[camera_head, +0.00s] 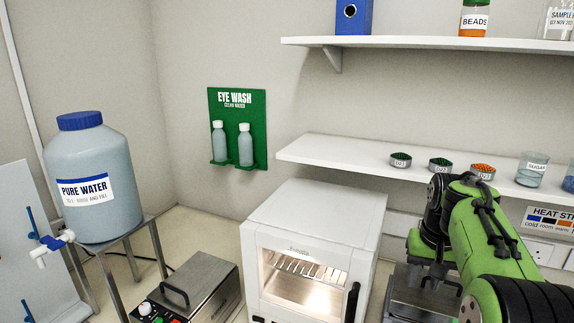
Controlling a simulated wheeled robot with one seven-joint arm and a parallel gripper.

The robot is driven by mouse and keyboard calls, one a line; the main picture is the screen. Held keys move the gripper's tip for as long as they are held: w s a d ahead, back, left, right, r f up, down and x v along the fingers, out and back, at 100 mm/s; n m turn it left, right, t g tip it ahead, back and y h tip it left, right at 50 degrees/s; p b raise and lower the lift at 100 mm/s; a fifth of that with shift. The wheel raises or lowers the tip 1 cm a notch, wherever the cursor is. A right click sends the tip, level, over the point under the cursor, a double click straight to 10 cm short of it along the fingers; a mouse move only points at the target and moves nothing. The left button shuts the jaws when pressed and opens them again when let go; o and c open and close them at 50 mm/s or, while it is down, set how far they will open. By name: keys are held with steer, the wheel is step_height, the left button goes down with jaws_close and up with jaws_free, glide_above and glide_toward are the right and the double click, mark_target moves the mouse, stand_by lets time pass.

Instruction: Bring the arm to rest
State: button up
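My green and black arm (479,235) reaches in from the lower right corner. It rises and bends over near the right end of the bench, with its far dark joint (436,212) in front of the wall below the lower shelf. My gripper cannot be made out in this view. Whether it holds anything does not show.
A white oven (315,215) with a lit window stands left of my arm. A lidded metal bath (205,290) and a large water jug (95,165) on a stand are further left. A lower shelf (340,152) with several small containers runs behind my arm.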

steer(key=s+a+r+n+t+b, duration=0.1)
steer(key=s+a+r+n+t, duration=0.1)
steer(key=s+a, duration=0.75)
steer(key=s+a+f+t+b, duration=0.1)
steer(key=s+a+f, duration=0.1)
steer(key=s, duration=0.5)
steer(key=s+a+f+n+t, duration=0.1)
steer(key=s+a+f, duration=0.1)
steer(key=s+f, duration=0.3)
steer(key=s, duration=0.3)
steer(key=shift+s+a+f+n+b, duration=0.2)
steer(key=shift+s+a+n+b, duration=0.1)
steer(key=shift+b, duration=0.1)
